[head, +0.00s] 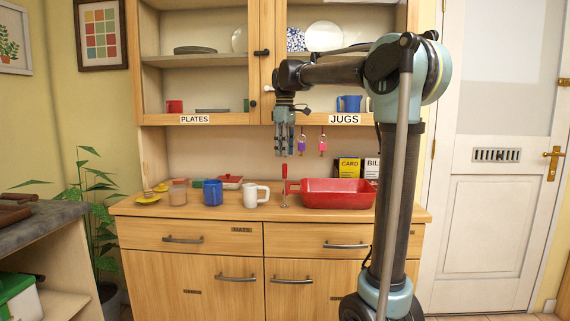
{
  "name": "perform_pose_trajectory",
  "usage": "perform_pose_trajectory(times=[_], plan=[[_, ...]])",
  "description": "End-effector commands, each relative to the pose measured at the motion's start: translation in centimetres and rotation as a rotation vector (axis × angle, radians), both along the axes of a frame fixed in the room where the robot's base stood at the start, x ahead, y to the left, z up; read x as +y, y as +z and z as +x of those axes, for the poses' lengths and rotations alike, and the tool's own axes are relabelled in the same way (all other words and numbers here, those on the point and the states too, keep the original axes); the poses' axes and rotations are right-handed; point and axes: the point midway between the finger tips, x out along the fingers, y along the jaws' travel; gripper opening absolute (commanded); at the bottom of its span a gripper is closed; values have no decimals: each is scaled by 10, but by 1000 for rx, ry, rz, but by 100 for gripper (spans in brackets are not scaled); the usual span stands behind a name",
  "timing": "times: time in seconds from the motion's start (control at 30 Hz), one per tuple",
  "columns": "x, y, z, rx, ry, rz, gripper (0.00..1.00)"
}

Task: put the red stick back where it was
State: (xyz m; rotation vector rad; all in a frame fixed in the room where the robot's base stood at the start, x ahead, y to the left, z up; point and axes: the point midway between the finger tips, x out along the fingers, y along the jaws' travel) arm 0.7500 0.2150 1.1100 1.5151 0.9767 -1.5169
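On the counter (220,213) stand a red rectangular dish (338,193), white mug (255,195), blue mug (212,192) and glass (178,193). Behind are yellow and black boxes (348,167). Two small ornaments (302,143) hang beside my gripper under the cabinet.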

Motion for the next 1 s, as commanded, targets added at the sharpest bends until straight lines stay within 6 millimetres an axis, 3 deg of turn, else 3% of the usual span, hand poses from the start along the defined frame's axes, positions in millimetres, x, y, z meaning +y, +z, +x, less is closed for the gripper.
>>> perform_pose_trajectory(times=[0.23, 0.57, 0.77, 1.0], plan=[[0, 37, 0, 0, 0, 0, 33], [0, 51, 0, 0, 0, 0, 33], [-15, 41, -11, -7, -44, 2, 33], [-68, -2, -58, -36, -229, 15, 33]])
